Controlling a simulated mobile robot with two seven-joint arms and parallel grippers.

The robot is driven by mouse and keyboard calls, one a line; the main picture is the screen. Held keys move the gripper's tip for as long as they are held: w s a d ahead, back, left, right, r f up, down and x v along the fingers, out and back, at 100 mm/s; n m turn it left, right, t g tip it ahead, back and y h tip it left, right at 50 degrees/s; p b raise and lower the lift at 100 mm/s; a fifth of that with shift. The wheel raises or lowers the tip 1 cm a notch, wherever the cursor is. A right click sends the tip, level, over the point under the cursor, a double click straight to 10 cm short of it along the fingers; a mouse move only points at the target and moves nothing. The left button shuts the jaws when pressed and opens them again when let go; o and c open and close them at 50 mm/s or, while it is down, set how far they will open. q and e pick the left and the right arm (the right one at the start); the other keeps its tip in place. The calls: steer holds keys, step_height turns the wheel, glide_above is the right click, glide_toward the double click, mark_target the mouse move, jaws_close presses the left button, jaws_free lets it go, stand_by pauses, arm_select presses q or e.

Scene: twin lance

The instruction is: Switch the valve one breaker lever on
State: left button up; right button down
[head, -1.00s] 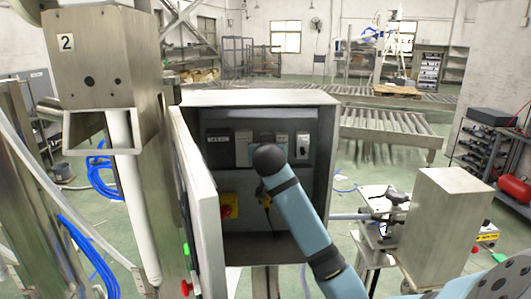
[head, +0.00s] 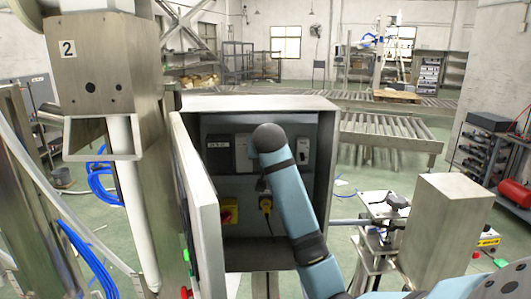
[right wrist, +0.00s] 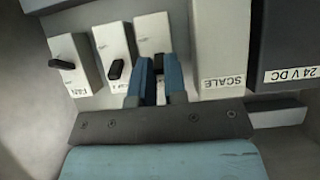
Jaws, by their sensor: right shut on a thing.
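The open grey cabinet (head: 262,102) stands mid-picture in the head view, with white breakers (head: 303,155) inside. My blue right arm covers part of the row and hides its gripper there. In the right wrist view, upside down, there are three white breakers. The outer one (right wrist: 69,62) is labelled FAN; the middle one (right wrist: 114,50) has a black lever (right wrist: 115,69) and a label too small to read surely. My right gripper (right wrist: 162,70) is at the third breaker (right wrist: 152,32), its fingers around the lever area. My left gripper is out of view.
A SCALE unit (right wrist: 220,45) and a 24 V DC unit (right wrist: 285,45) sit beside the third breaker. The open cabinet door (head: 195,190) borders the left. A yellow-and-red switch (head: 228,211) and yellow plug (head: 266,204) are below the breakers.

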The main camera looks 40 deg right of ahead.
steer(key=c, duration=1.2)
jaws_free()
steer(key=shift+o, duration=0.2)
steer(key=b+v, duration=0.2)
steer(key=v, duration=1.1)
steer(key=shift+s+r+b, duration=0.25)
steer(key=shift+r+b, duration=0.05)
steer(key=shift+a, duration=0.15)
